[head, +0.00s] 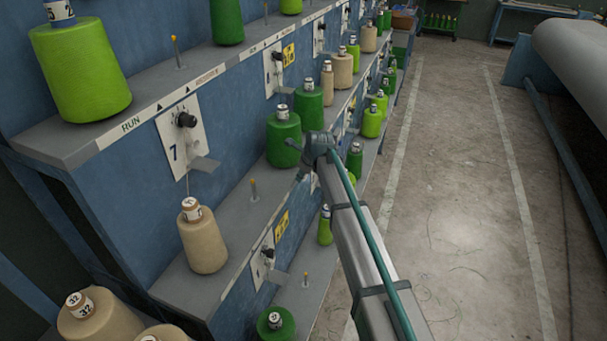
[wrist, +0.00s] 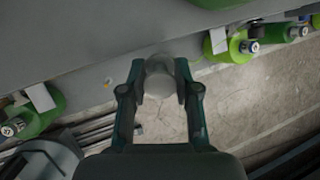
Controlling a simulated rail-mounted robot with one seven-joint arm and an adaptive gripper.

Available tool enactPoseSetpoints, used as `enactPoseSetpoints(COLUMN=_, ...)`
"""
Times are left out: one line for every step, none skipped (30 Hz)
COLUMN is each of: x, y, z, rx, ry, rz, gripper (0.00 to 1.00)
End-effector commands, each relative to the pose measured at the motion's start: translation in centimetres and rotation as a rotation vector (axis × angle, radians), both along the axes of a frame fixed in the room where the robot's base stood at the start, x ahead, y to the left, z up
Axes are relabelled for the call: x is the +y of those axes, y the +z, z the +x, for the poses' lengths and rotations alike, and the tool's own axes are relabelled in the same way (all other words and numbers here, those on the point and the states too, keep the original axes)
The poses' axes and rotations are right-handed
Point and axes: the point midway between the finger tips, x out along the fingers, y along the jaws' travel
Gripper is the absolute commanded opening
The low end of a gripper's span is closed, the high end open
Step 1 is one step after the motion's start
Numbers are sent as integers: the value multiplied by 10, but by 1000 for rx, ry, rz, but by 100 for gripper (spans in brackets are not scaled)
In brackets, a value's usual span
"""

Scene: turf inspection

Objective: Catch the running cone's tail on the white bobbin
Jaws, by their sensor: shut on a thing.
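My gripper (wrist: 160,82) is shut on a pale, rounded piece that looks like the white bobbin (wrist: 160,68); it sits between the two fingertips in the wrist view. In the head view my gripper (head: 298,160) is in front of the shelves, close to a dark green cone (head: 283,140); the bobbin is not clear there. A beige cone (head: 202,238) stands upright on the lower shelf below the plate marked 7 (head: 180,140). A thin pale thread seems to rise from its top. No loose tail is clear in either view.
A lime cone (head: 82,70) stands on the upper shelf (head: 70,145), which is marked RUN. A bare peg (head: 253,190) stands on the lower shelf. More green and beige cones line the rack. The floor aisle (head: 470,200) on the right is clear.

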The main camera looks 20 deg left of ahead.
Motion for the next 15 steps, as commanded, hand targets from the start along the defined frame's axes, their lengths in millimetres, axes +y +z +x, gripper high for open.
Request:
enactPoseSetpoints(x=2, y=0, z=2, rx=0, ry=0, rz=0, gripper=7)
enactPoseSetpoints(x=3, y=0, z=3, rx=0, ry=0, rz=0, gripper=7)
enactPoseSetpoints(x=4, y=0, z=4, rx=0, ry=0, rz=0, gripper=7)
enactPoseSetpoints(x=5, y=0, z=5, rx=0, ry=0, rz=0, gripper=7)
enactPoseSetpoints(x=6, y=0, z=6, rx=0, ry=0, rz=0, gripper=7)
enactPoseSetpoints(x=8, y=0, z=8, rx=0, ry=0, rz=0, gripper=7)
enactPoseSetpoints(x=10, y=0, z=10, rx=0, ry=0, rz=0, gripper=7)
enactPoseSetpoints(x=11, y=0, z=11, rx=0, ry=0, rz=0, gripper=7)
enactPoseSetpoints(x=14, y=0, z=14, rx=0, ry=0, rz=0, gripper=7)
enactPoseSetpoints(x=16, y=0, z=15, rx=0, ry=0, rz=0, gripper=7)
enactPoseSetpoints(x=17, y=0, z=17, rx=0, ry=0, rz=0, gripper=7)
enactPoseSetpoints(x=20, y=0, z=20, rx=0, ry=0, rz=0, gripper=7)
enactPoseSetpoints(x=22, y=0, z=21, rx=0, ry=0, rz=0, gripper=7)
enactPoseSetpoints(x=24, y=0, z=23, rx=0, ry=0, rz=0, gripper=7)
enactPoseSetpoints(x=26, y=0, z=26, rx=1, ry=0, rz=0, gripper=7)
